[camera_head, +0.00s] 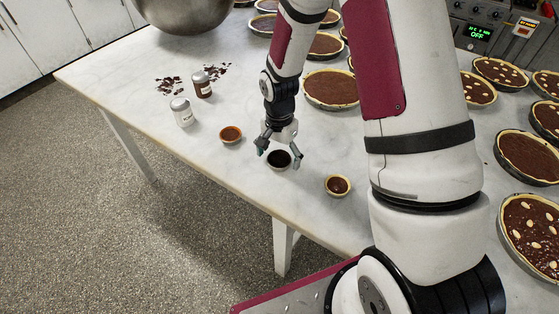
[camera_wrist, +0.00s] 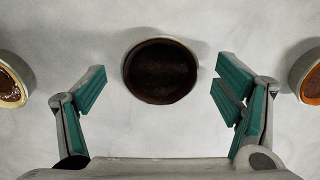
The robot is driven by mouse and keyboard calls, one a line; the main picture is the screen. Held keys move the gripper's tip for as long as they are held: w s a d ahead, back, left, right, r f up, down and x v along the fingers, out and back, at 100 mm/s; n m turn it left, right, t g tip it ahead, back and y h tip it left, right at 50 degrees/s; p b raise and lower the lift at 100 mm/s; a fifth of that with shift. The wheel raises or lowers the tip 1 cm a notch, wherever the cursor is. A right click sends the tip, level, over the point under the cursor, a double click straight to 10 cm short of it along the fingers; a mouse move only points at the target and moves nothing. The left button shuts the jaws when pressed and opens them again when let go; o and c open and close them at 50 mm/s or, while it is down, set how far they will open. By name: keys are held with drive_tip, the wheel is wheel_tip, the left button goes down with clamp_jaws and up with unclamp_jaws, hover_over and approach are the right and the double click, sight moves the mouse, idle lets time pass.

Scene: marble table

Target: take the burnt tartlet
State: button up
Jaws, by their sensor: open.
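The burnt tartlet (camera_head: 279,160) is small and round with a very dark, almost black filling, and stands on the marble table (camera_head: 150,76). In the wrist view the burnt tartlet (camera_wrist: 160,71) looks dark brown all over, rim included, and lies in the upper middle. My gripper (camera_head: 281,155) is just above it, pointing down, with its fingers spread wide to either side. In the wrist view my gripper (camera_wrist: 160,92) is open and empty, with a gap between each green finger pad and the tartlet.
An orange-brown tartlet (camera_head: 231,134) and a pale-crusted chocolate tartlet (camera_head: 338,185) stand on either side. Two jars, white (camera_head: 182,112) and brown (camera_head: 202,86), stand at left near dark crumbs. Several large chocolate tarts (camera_head: 330,88) and a metal bowl (camera_head: 187,12) are behind.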

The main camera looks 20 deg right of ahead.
drive_tip(key=c, duration=1.3)
drive_tip(key=shift+r, duration=0.1)
